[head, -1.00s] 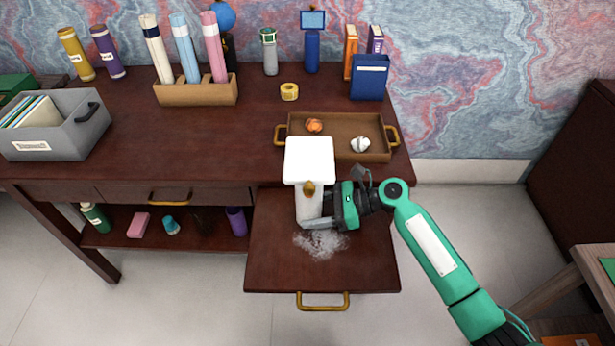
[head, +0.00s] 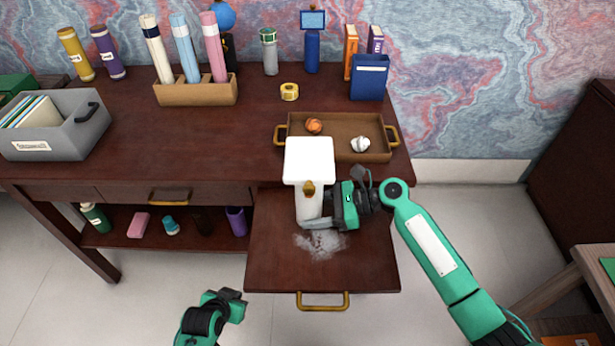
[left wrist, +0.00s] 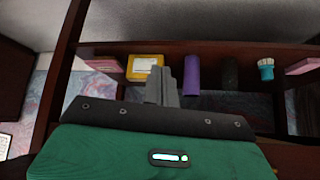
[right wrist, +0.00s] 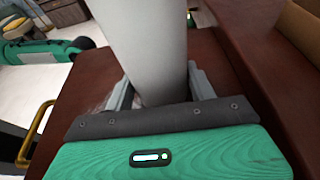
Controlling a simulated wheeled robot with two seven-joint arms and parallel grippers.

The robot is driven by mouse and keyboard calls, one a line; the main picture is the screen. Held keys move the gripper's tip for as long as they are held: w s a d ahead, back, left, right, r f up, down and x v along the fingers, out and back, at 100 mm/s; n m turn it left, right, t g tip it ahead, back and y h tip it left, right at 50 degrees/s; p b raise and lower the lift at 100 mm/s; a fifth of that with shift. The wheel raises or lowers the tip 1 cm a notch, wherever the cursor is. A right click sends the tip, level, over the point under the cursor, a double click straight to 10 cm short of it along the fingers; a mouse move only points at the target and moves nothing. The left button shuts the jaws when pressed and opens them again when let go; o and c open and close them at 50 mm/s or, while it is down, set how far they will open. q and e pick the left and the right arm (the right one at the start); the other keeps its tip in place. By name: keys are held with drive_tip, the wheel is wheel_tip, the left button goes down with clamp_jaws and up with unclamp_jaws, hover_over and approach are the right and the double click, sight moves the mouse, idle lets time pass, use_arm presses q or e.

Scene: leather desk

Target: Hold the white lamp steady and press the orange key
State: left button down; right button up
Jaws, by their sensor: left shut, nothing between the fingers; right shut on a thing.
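The white lamp (head: 309,158) stands upright on the pulled-out board (head: 275,262), with an orange-brown key (head: 309,188) on its front side below the head. My right gripper (head: 318,223) is shut on the lamp's lower post. In the right wrist view the pale post (right wrist: 145,45) rises between its two fingers (right wrist: 160,92). My left gripper (head: 232,296) is low in front of the desk, to the left of the board's handle, apart from the lamp. In the left wrist view its fingers (left wrist: 161,85) are together and empty.
A brown tray (head: 376,125) with an orange and a white lump stands behind the lamp. A gold handle (head: 322,307) juts from the board's front. A pale scattered patch (head: 322,245) lies by the lamp's foot. The lower shelf (head: 187,240) holds several small items.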

use_arm(q)
drive_tip(key=w+d+r+t+h, duration=0.1)
drive_tip(key=w+r+t, duration=0.15)
drive_tip(key=r, duration=0.75)
drive_tip(key=w+d+r+t+h, duration=0.15)
drive_tip(key=w+r, duration=0.25)
drive_tip(key=r, duration=0.6)
drive_tip(key=s+d+r+h, duration=0.1)
drive_tip(key=d+r, duration=0.1)
drive_tip(key=s+d+r+t+h, duration=0.1)
drive_tip(key=d+r, duration=0.2)
drive_tip(key=s+d+r+h, duration=0.1)
drive_tip(key=d+r, duration=0.1)
drive_tip(key=d, duration=0.1)
drive_tip(key=shift+d+r+n+t+h, duration=0.15)
drive_tip(key=shift+r+n+t+h, duration=0.15)
drive_tip(key=shift+t, duration=0.1)
drive_tip(key=s+d+r+n+h, duration=0.3)
drive_tip(key=s+d+r+h, duration=0.3)
drive_tip(key=s+d+r, duration=0.15)
drive_tip(key=w+f, duration=0.1)
drive_tip(key=w, duration=0.7)
drive_tip(key=shift+w+d+g, duration=0.25)
drive_tip(key=shift+d+g, duration=0.05)
drive_tip(key=shift+d, duration=0.1)
drive_tip(key=shift+w, duration=0.1)
drive_tip(key=shift+w, duration=0.3)
